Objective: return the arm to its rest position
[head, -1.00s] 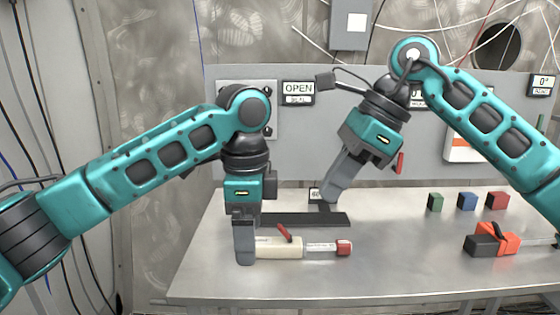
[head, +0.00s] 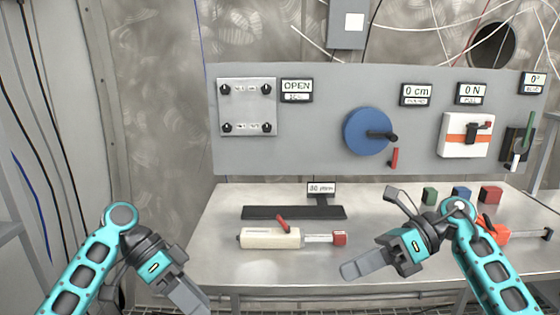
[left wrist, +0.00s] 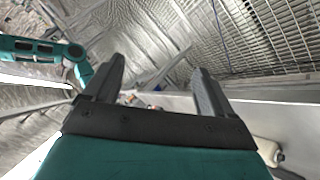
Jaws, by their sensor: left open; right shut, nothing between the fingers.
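My left gripper (head: 190,298) hangs low at the left in the head view, left of the table's front edge, its fingers pointing down and to the right. In the left wrist view its two fingers (left wrist: 155,82) stand apart with nothing between them. My right gripper (head: 355,268) is shut and empty, pointing left in front of the right part of the table. The right arm hides part of the table and part of the orange and black tool.
The steel table (head: 220,262) holds a cream cylinder with a red lever (head: 268,238), a black bar (head: 290,212), green (head: 430,195), blue (head: 461,194) and red (head: 490,195) blocks, and an orange tool (head: 496,232). Behind stands a grey panel (head: 325,130) with a blue wheel (head: 366,132).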

